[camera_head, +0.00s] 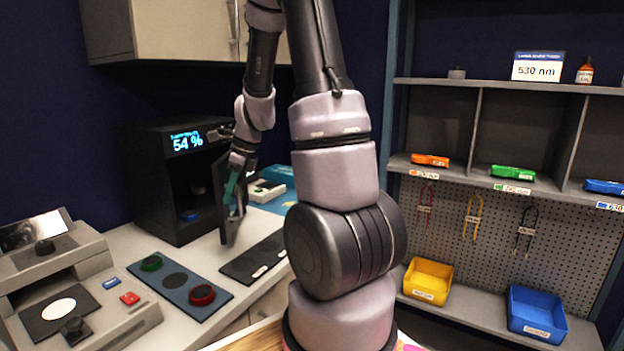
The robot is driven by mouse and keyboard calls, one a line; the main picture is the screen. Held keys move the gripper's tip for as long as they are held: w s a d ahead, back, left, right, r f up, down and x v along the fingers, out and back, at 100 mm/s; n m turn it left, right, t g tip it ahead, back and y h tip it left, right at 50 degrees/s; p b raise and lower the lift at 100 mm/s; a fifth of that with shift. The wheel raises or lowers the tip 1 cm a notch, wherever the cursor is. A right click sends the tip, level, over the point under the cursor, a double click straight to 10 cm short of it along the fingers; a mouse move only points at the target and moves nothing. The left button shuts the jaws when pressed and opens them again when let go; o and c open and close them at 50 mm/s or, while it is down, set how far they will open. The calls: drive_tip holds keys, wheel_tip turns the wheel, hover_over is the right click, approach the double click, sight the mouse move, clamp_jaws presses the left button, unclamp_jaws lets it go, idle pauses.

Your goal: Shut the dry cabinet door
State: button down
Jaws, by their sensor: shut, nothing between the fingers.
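The dry cabinet (160,190) is a black box on the counter at the left, with a blue display reading 54 %. Its front is open, and a small blue item (189,214) shows inside at the bottom. The door (233,224) is a dark panel swung outward at the cabinet's right side, seen nearly edge-on. My gripper (231,188) is shut and empty, pointing down at the door's upper part. It overlaps the door in the picture; I cannot tell whether it touches. My arm hides part of the counter behind.
A blue strip (178,281) with green and red round items lies in front of the cabinet, beside a dark strip (252,258). A grey instrument (92,296) stands at front left. A wall cupboard (180,28) hangs above. Shelves with bins (428,280) are at right.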

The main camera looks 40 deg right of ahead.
drive_tip(key=w+a+m, duration=0.2)
drive_tip(key=w+a, duration=0.7)
drive_tip(key=shift+t+h, duration=0.3)
drive_tip(key=shift+d, duration=0.1)
